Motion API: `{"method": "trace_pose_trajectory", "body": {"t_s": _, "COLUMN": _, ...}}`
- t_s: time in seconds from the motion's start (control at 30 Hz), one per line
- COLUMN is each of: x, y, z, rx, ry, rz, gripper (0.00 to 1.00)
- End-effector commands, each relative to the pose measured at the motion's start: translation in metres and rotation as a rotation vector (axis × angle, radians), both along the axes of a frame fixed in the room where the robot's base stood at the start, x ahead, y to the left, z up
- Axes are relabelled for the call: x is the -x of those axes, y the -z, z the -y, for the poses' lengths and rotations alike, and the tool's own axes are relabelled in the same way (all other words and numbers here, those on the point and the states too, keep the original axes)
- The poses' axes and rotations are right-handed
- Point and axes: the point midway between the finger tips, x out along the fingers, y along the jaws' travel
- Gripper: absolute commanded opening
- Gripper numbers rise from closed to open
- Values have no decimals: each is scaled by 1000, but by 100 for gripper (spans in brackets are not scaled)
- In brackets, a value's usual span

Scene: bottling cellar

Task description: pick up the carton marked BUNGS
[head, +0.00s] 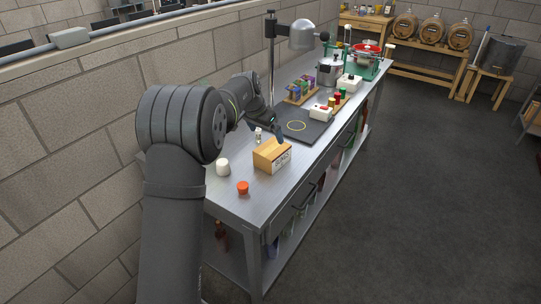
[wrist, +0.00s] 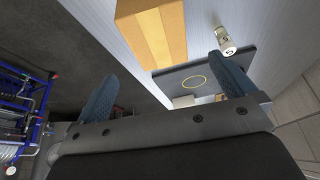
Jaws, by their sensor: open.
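The carton marked BUNGS (head: 272,155) is a tan cardboard box with a white label on its front. It stands on the metal bench toward the near end. In the wrist view the carton (wrist: 151,32) shows at the top, beyond the fingertips and between their lines. My gripper (wrist: 168,88) is open with two blue fingers spread wide and nothing between them. In the head view my gripper (head: 277,130) is just behind the carton, partly hidden by my arm. I cannot tell its exact gap from the carton.
A small labelled bottle (wrist: 226,40) stands close to the right finger. A red-and-white device (head: 321,112) is beyond.

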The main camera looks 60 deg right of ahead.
Motion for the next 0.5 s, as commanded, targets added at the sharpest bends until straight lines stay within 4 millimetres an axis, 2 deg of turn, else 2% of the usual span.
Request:
{"method": "trace_pose_trajectory", "body": {"t_s": 0.1, "x": 2, "y": 26, "z": 11, "rx": -1, "ry": 0, "rz": -1, "gripper": 100}}
{"method": "trace_pose_trajectory", "body": {"t_s": 0.23, "x": 3, "y": 48, "z": 20, "rx": -1, "ry": 1, "rz": 0, "gripper": 100}}
{"method": "trace_pose_trajectory", "body": {"t_s": 0.5, "x": 3, "y": 65, "z": 27, "rx": 0, "ry": 0, "rz": 0, "gripper": 100}}
